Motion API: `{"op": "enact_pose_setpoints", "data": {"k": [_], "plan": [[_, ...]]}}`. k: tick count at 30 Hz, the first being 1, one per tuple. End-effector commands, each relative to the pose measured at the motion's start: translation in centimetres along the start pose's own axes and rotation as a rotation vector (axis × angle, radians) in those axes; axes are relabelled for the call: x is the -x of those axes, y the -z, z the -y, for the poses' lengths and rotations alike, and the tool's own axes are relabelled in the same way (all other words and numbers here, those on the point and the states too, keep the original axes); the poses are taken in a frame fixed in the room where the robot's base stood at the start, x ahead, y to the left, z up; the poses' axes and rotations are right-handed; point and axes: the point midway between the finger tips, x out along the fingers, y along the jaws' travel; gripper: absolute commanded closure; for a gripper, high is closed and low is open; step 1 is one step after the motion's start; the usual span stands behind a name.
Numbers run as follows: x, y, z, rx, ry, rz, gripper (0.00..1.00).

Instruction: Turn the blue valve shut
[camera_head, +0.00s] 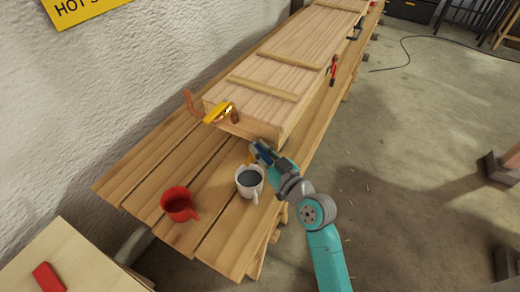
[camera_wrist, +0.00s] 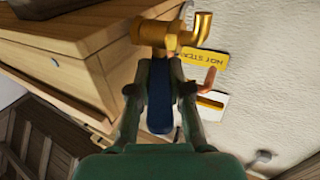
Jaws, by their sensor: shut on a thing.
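The blue valve has a dark blue lever (camera_wrist: 160,104) and a brass body with a bent spout (camera_wrist: 203,30), seen in the wrist view. My gripper (camera_wrist: 160,92) is shut on the blue lever, one finger on each side of it. The lever runs from the brass body back toward my palm. In the head view my gripper (camera_head: 261,151) is at the near end of the long wooden box (camera_head: 290,75), and only a little blue shows between the fingers. The brass body is mostly hidden there.
A yellow-handled valve (camera_head: 218,113) on copper pipe sits at the box's left corner. A white mug (camera_head: 249,183) with dark contents stands close below my gripper. A red mug (camera_head: 179,205) stands farther left on the slatted bench (camera_head: 215,240). The floor at right is mostly clear.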

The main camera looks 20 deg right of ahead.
Motion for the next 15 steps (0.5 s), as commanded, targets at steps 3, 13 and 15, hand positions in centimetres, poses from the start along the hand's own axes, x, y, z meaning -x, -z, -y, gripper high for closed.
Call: {"op": "enact_pose_setpoints", "data": {"k": [3, 13, 15], "plan": [[-0.01, -0.09, -0.28, -0.001, 0.041, 0.002, 1.00], [-0.10, -0.14, -0.56, 0.000, 0.190, 0.002, 1.00], [-0.15, -0.12, -0.65, 0.001, 0.226, 0.002, 1.00]]}}
